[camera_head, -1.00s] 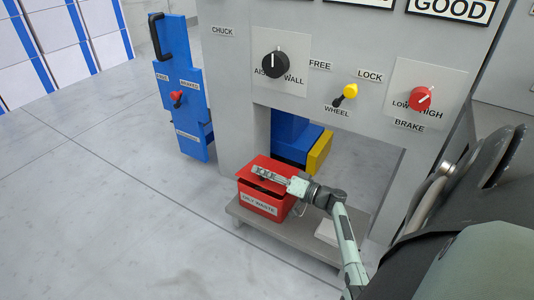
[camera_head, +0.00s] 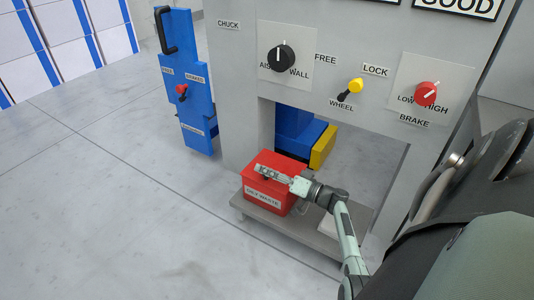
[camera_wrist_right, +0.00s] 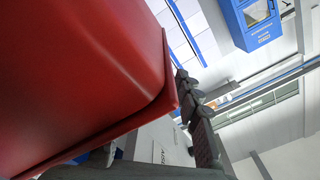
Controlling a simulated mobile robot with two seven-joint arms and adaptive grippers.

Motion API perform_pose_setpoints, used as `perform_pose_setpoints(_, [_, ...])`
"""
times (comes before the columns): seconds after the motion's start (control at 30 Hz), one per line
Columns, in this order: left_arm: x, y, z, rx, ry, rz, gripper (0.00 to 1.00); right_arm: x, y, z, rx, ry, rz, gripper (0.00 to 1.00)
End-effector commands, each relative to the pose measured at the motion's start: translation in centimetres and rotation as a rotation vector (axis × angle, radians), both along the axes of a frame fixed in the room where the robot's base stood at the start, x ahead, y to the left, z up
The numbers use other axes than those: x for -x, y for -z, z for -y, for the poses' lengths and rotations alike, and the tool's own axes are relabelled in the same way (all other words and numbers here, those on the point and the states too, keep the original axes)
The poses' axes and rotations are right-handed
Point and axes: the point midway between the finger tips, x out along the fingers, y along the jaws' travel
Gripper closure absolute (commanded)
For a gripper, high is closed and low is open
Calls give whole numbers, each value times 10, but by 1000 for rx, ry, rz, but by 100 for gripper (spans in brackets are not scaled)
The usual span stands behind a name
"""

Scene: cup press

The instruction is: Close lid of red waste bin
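The red waste bin (camera_head: 266,196) stands on a low grey platform, with a white label on its front. Its red lid (camera_head: 283,163) lies over the top; my gripper covers part of it, and I cannot tell if it is fully down. My right gripper (camera_head: 261,171) lies across the lid from the right, its fingers together in one narrow bar with nothing seen between them. In the right wrist view a red bin surface (camera_wrist_right: 80,70) fills the left side, close beside the dark fingers (camera_wrist_right: 186,88). My left gripper is not in view.
The grey machine panel (camera_head: 240,100) with knobs rises behind the bin. A blue and yellow part (camera_head: 322,147) sits in the opening behind it. A blue post with a handle (camera_head: 190,90) stands left. The left floor is clear.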

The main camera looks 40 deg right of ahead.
Motion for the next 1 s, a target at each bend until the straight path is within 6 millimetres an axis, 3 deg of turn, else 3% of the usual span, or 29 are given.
perform_pose_setpoints(0.03, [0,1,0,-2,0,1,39,5,10,-10,-11,-18,-17,68])
perform_pose_setpoints(0.37, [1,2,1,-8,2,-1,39,14,12,-7,-8,-17,-18,68])
perform_pose_setpoints(0.8, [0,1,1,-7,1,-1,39,96,3,26,-5,1,-4,68])
perform_pose_setpoints(1.0, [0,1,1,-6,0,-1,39,114,0,32,0,0,1,68])
